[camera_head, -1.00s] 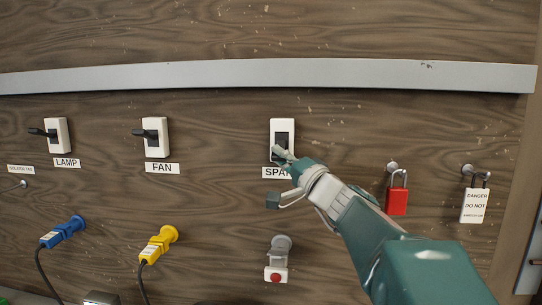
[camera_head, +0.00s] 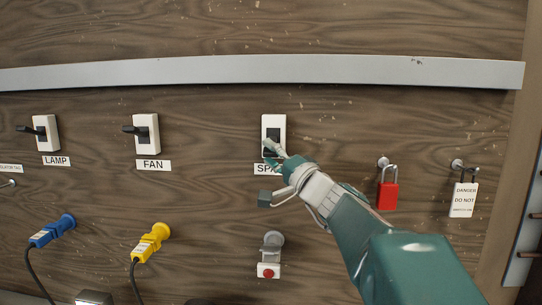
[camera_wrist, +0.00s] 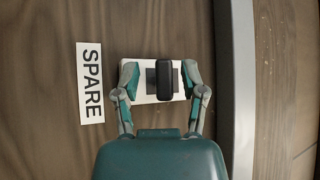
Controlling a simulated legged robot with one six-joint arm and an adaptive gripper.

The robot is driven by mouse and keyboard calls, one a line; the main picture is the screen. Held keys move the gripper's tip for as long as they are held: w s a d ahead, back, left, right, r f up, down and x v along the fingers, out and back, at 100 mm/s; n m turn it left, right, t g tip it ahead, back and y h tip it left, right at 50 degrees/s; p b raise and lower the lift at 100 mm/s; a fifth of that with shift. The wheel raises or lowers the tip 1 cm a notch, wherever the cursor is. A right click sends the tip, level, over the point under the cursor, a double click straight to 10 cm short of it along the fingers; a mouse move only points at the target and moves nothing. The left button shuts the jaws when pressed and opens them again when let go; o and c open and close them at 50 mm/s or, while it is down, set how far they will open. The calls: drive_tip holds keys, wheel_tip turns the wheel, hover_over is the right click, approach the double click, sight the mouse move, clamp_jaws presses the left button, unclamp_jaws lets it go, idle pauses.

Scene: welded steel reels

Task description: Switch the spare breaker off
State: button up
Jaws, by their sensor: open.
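The spare breaker (camera_head: 273,128) is a white switch plate with a dark toggle on the wooden panel. Its label (camera_head: 262,169) is partly covered by my gripper in the head view. In the wrist view the breaker (camera_wrist: 151,92) shows its black toggle (camera_wrist: 164,80), and the label SPARE (camera_wrist: 90,84) is beside it. My gripper (camera_head: 272,148) is at the lower part of the breaker. In the wrist view my gripper (camera_wrist: 160,80) is open, with one finger on each side of the toggle. Whether the fingers touch the plate or toggle I cannot tell.
The lamp breaker (camera_head: 45,133) and fan breaker (camera_head: 147,133) are to the left. A red padlock (camera_head: 388,195) and a danger tag (camera_head: 463,199) hang at right. Blue (camera_head: 52,231) and yellow (camera_head: 151,243) plugs and a red-button fitting (camera_head: 269,256) are below. A metal rail (camera_head: 260,70) runs above.

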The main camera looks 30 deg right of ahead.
drive_tip(key=v, duration=1.2)
